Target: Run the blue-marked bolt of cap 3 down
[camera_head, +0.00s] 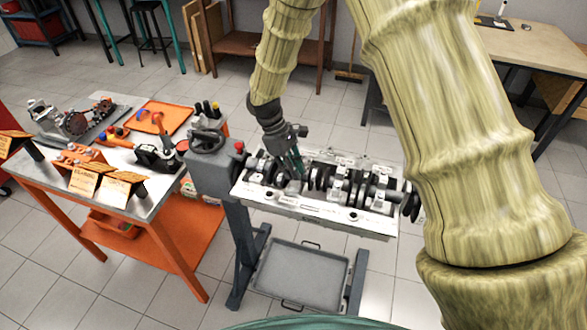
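The engine block (315,207) sits on a grey stand, with the crankshaft (355,190) and several bearing caps (339,184) along its top. My gripper (298,168) points down over the left part of the block, close to the caps there. Its fingers look dark and greenish, and part of the block is hidden behind them. I cannot tell whether the fingers are open, shut, or on a bolt. The blue-marked bolt of cap 3 cannot be made out at this size.
An orange-legged workbench (150,205) at the left holds an orange tray (160,117), tools and label cards. A grey drip tray (300,275) lies under the block. A wooden table (530,48) stands at the back right. My arm covers much of the right side.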

